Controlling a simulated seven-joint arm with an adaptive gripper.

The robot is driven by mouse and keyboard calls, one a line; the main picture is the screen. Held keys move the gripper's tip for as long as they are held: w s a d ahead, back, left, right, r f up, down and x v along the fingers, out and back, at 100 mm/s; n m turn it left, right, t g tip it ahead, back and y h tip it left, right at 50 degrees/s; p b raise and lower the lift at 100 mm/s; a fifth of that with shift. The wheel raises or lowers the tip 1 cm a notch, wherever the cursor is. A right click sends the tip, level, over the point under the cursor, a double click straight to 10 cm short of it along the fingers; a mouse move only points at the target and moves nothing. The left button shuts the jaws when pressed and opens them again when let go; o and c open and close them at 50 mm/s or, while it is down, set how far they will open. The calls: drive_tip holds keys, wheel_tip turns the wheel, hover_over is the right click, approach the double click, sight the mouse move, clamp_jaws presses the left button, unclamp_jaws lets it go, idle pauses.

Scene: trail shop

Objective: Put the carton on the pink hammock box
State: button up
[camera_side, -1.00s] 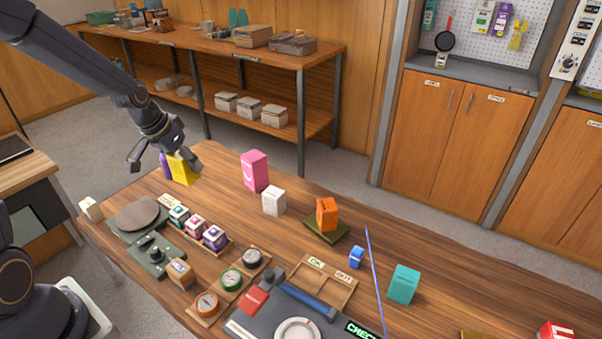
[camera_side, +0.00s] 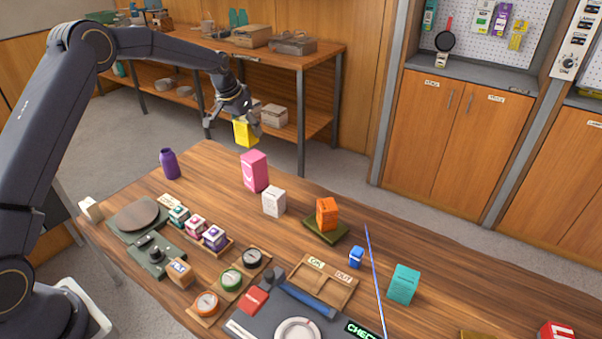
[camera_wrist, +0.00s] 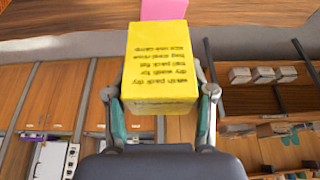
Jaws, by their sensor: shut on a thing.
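The yellow carton (camera_side: 245,133) is held in my gripper (camera_side: 240,122), up in the air above and slightly left of the pink hammock box in the side view. In the wrist view the carton (camera_wrist: 160,62) fills the space between the two fingers of my gripper (camera_wrist: 162,108), its printed face toward the camera. The pink hammock box (camera_side: 254,172) stands upright near the back edge of the table. Part of the pink box (camera_wrist: 163,9) shows just beyond the carton in the wrist view; the carton hides the rest.
A white box (camera_side: 274,201) stands close to the right of the pink box. A purple bottle (camera_side: 170,164) stands to the left. An orange box (camera_side: 327,214) sits on a dark green base farther right. The table between bottle and pink box is clear.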

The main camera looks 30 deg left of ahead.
drive_tip(key=shift+w+a+f, duration=0.15)
drive_tip(key=shift+w+f, duration=0.75)
drive_tip(key=shift+f, duration=0.15)
drive_tip(key=shift+w+f, duration=0.15)
drive_tip(key=shift+f, duration=1.55)
drive_tip(key=o, duration=1.3)
drive_tip(key=shift+f, duration=0.15)
drive_tip(key=shift+c, duration=0.2)
